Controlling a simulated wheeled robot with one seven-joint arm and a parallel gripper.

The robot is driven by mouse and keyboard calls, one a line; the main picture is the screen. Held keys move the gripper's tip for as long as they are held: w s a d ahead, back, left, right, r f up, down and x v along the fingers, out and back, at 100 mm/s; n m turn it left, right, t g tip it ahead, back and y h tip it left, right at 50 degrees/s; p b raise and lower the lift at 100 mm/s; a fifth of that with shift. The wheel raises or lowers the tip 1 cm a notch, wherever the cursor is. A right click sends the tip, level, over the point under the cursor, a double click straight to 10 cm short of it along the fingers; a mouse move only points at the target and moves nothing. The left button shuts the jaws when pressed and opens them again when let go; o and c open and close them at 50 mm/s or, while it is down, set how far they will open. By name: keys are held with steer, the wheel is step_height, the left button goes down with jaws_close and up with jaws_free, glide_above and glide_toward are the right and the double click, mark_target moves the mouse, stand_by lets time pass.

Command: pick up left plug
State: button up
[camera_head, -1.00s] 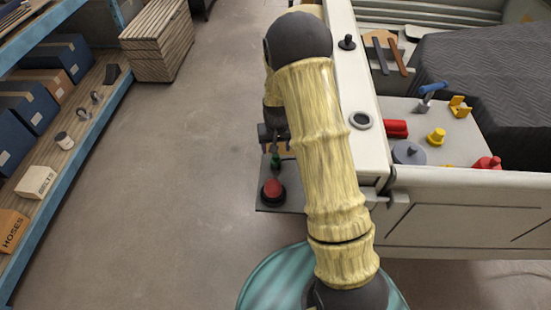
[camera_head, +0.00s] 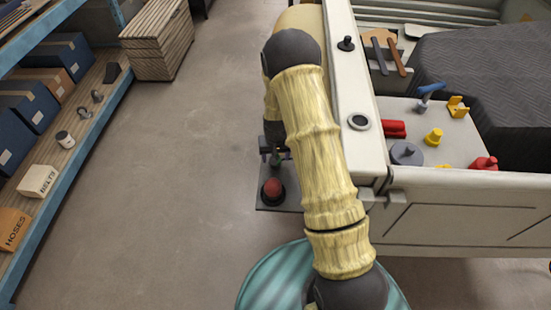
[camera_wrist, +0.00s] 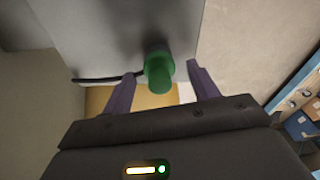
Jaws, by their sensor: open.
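A green plug (camera_wrist: 159,72) stands up from a grey plate (camera_wrist: 160,20) in the wrist view. My gripper (camera_wrist: 161,70) is open, with one dark finger on each side of the plug. Both fingers look apart from it, and I cannot tell how deep the plug sits between them. In the head view, my gripper (camera_head: 270,150) hangs over the small grey plate beside the truck bed, and the green plug is mostly hidden behind it. A red knob (camera_head: 272,190) stands nearer on the same plate.
A pale truck bed (camera_head: 450,182) is to the right, with red and yellow plugs (camera_head: 433,137) and tools on its shelf. A blue-edged shelf (camera_head: 95,130) with boxes is at left. The floor (camera_head: 185,180) between is clear. A dark cable (camera_wrist: 95,78) lies by the plug.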

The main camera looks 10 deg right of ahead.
steer(key=shift+c, duration=0.2)
steer(key=c, duration=1)
step_height(320, 180, up, 10)
steer(key=shift+r+b, duration=0.1)
steer(key=shift+b, duration=0.8)
